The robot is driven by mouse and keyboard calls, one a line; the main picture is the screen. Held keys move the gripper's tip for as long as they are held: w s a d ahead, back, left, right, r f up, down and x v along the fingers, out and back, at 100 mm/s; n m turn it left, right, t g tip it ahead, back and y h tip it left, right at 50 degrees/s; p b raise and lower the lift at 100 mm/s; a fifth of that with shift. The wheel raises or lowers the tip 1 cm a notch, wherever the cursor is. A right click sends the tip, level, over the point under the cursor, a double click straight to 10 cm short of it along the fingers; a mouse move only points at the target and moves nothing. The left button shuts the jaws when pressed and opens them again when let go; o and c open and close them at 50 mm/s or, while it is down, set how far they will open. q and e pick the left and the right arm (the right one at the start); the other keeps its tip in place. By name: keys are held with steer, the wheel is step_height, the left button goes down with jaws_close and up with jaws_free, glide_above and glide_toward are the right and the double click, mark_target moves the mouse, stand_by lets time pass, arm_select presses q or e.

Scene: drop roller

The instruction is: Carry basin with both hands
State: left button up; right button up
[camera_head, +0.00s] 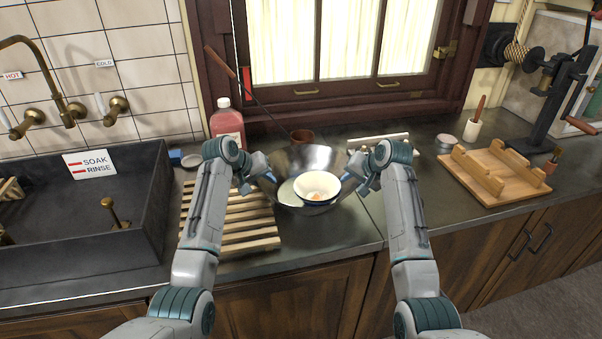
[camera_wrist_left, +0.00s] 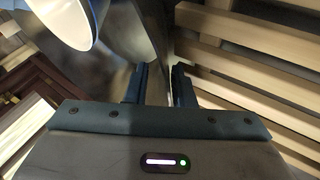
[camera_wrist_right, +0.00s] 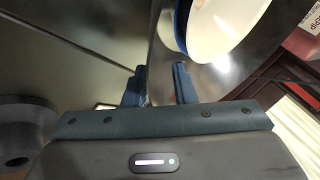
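The basin (camera_head: 290,158) is a shiny metal bowl on the counter, between my two grippers. In the right wrist view, the fingers (camera_wrist_right: 160,84) also stand apart around the edge. I cannot tell whether any finger touches the metal.
A slatted wooden rack (camera_head: 235,222) lies left of the basin, beside the dark sink (camera_head: 80,255).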

arm_select(q)
steer(key=shift+s+a+r, duration=0.1)
steer(key=shift+s+a, duration=0.05)
steer(key=shift+a, duration=0.05)
steer(key=v, duration=0.7)
steer(key=shift+r, duration=0.2)
arm_select(e)
steer(key=v, duration=1.2)
arm_select(q)
steer(key=shift+r, duration=0.15)
